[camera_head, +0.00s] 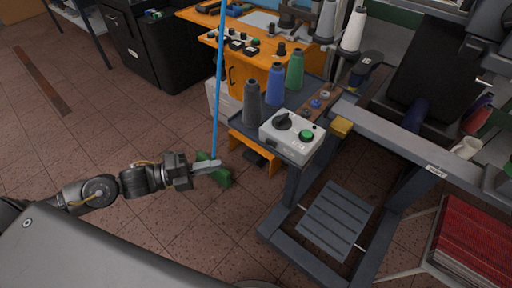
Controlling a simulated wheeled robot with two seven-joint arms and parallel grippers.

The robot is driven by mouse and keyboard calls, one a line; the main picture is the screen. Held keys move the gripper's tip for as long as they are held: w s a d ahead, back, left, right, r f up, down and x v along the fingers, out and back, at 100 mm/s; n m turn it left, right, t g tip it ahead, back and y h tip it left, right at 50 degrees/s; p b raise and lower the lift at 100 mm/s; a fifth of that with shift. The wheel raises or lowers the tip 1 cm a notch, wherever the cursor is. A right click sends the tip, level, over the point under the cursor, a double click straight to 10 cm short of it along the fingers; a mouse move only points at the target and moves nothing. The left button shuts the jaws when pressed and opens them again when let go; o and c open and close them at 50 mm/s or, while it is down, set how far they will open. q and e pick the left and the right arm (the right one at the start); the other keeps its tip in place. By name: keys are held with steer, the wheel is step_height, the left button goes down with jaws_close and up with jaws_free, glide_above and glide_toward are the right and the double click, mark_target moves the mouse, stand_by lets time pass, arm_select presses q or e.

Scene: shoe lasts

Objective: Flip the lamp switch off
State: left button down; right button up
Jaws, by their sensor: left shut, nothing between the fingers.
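A pale control box (293,136) sits at the near end of the grey machine table. It has a black rotary knob (282,121) and a green round button (306,136) on top. I cannot tell which of them, if any, is the lamp switch, and no lamp is clear in view. My left gripper (208,167) is shut and empty, left of the control box and apart from it, pointing right. My right gripper is out of view.
A blue pole (217,85) with a green head (220,178) stands just by my left gripper. Thread cones, grey (251,102), blue (275,85) and green (295,69), stand behind the control box. A grey table rail (395,138) extends right. Open floor lies below the gripper.

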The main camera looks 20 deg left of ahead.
mark_target(272, 146)
arm_select(q)
steer(key=shift+s+d+r+m, duration=0.25)
steer(key=shift+r+m, duration=0.05)
steer(key=shift+r, duration=0.1)
